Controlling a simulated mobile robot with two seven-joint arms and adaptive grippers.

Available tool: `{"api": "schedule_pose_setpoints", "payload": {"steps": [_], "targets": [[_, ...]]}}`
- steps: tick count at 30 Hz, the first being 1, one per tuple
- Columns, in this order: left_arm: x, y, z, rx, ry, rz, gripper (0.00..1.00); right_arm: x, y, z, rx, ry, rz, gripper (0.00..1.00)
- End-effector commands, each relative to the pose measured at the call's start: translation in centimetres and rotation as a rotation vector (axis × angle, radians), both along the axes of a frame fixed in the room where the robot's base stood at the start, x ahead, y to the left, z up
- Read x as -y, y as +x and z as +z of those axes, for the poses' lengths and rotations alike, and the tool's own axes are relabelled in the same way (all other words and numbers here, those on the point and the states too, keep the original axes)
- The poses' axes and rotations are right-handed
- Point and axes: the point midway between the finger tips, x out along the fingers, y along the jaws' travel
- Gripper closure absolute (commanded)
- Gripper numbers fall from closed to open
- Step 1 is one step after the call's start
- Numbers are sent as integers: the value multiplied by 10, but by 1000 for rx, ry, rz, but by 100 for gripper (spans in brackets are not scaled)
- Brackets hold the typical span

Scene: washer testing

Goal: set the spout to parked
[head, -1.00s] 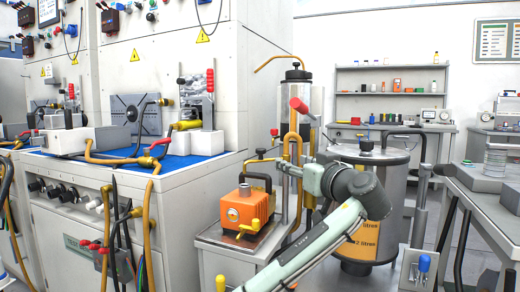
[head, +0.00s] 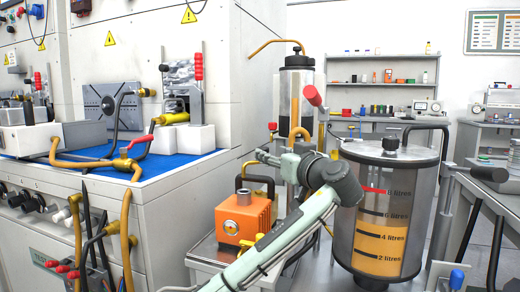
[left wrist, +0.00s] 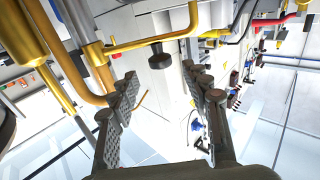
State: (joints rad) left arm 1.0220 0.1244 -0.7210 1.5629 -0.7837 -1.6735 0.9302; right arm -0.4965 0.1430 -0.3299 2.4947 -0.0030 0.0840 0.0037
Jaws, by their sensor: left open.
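My left gripper (head: 262,157) is in front of the cylinder's lower part, well below the spout and above the orange pump. My right gripper is not in view.
The orange pump (head: 243,217) stands just below my left gripper. A measuring tank (head: 345,240) with a litre scale stands right of my arm. A red-ended lever (head: 313,96) sticks out near the cylinder. The test bench (head: 150,225) with hoses fills the left.

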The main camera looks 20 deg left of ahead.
Motion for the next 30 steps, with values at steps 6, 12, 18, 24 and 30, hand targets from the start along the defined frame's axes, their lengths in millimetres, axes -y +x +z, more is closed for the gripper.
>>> {"api": "schedule_pose_setpoints", "payload": {"steps": [6, 12, 18, 24, 30], "targets": [[-27, 26, 1, -1, 2, 5, 52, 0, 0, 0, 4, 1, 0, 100], [-42, 43, 0, -1, 1, 3, 52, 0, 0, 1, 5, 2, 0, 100], [-45, 47, 0, -1, -1, 1, 52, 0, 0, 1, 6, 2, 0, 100], [-45, 47, 0, -1, -1, 1, 58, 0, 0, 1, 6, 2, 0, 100], [-45, 47, 0, -1, -1, 2, 83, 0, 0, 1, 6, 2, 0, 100]]}}
